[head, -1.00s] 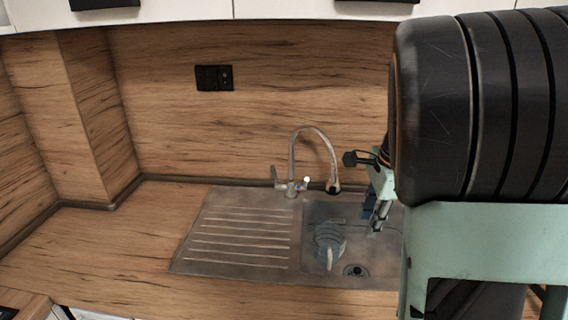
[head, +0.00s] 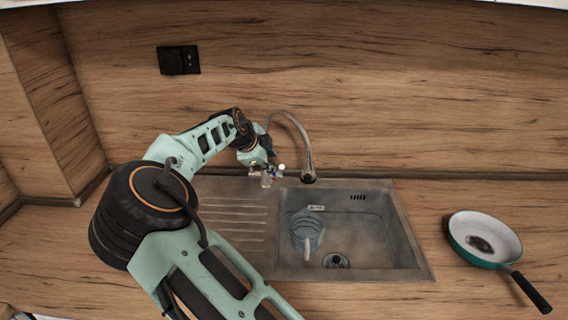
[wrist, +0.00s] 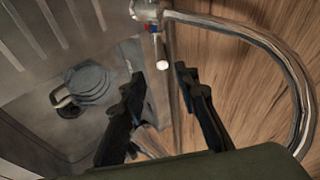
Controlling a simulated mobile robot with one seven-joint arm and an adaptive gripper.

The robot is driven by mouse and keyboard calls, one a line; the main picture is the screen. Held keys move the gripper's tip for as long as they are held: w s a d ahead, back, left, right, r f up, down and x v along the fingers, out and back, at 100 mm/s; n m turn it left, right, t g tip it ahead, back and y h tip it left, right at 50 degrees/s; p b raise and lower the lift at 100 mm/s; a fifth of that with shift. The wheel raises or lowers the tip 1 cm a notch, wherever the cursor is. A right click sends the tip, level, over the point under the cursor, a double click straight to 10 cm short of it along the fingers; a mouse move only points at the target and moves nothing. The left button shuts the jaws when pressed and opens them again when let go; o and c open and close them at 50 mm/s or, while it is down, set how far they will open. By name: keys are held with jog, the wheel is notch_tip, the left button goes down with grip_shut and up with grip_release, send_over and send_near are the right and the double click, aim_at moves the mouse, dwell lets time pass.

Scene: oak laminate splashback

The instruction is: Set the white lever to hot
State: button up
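The white lever (wrist: 161,52) is a short stick with a round white end on the tap body, beside a red and blue mark. In the head view its white end (head: 281,167) shows at the base of the tap (head: 308,170). My gripper (wrist: 160,75) is open, with its two black fingers spread apart. The lever's end appears between the fingertips in the wrist view, and I cannot tell whether either finger touches it. In the head view my gripper (head: 266,165) is at the tap's base, partly hidden by my arm.
The tap's curved spout arches to the right in the wrist view. A ridged grey-blue mug (head: 305,234) lies in the sink (head: 372,235). A green pan (head: 487,238) stands on the counter at right. A black socket (head: 178,60) is on the wooden splashback.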

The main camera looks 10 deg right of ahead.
aim_at(281, 171)
jog(key=p+x, duration=0.1)
jog(key=x, duration=0.9)
jog(key=shift+w+d+f+p, duration=0.1)
jog(key=shift+w+f+p, duration=0.15)
jog(key=shift+p, duration=0.1)
jog(key=shift+r, duration=0.1)
grip_shut()
